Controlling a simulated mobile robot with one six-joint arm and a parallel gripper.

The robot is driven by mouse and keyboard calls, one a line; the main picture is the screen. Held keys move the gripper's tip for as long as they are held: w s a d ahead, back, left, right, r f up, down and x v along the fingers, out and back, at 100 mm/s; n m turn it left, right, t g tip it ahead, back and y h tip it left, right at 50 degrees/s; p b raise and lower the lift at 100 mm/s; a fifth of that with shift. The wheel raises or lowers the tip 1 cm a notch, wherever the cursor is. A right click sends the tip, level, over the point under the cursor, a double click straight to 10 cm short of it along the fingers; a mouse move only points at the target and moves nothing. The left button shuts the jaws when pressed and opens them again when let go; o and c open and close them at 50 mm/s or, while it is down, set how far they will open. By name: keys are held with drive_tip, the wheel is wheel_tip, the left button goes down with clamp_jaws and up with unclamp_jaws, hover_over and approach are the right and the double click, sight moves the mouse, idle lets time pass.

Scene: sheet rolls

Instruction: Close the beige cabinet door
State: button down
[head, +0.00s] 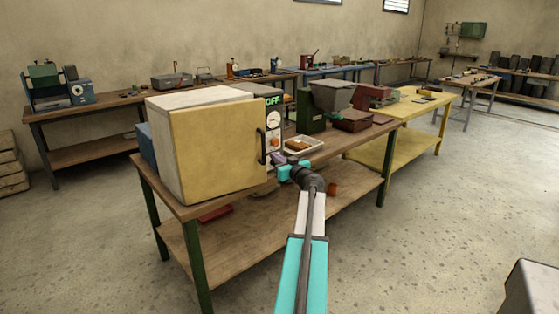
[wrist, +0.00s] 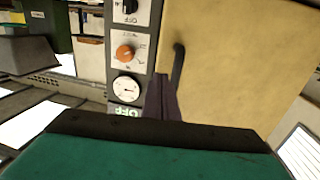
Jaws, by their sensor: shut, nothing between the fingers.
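The beige cabinet door (head: 215,150) is on the front of a pale box-shaped cabinet (head: 195,98) on the near workbench. Its black handle (head: 262,147) is at the door's right edge. In the wrist view the door (wrist: 240,60) fills the right side, with the handle (wrist: 178,66) near its left edge. The door lies close to the cabinet front; I cannot tell whether a small gap is left. My gripper (head: 280,162) is just right of the handle, fingers shut and empty. In the wrist view the fingertips (wrist: 160,78) are by the door edge; contact is unclear.
A control panel (head: 273,122) with dials and an OFF label stands right beside the door. A tray (head: 298,146) with a brown item and a green machine (head: 310,112) are further right on the bench (head: 340,143). The floor in front is clear.

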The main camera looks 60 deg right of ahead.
drive_tip(key=shift+p+x, duration=0.75)
drive_tip(key=shift+x, duration=2.15)
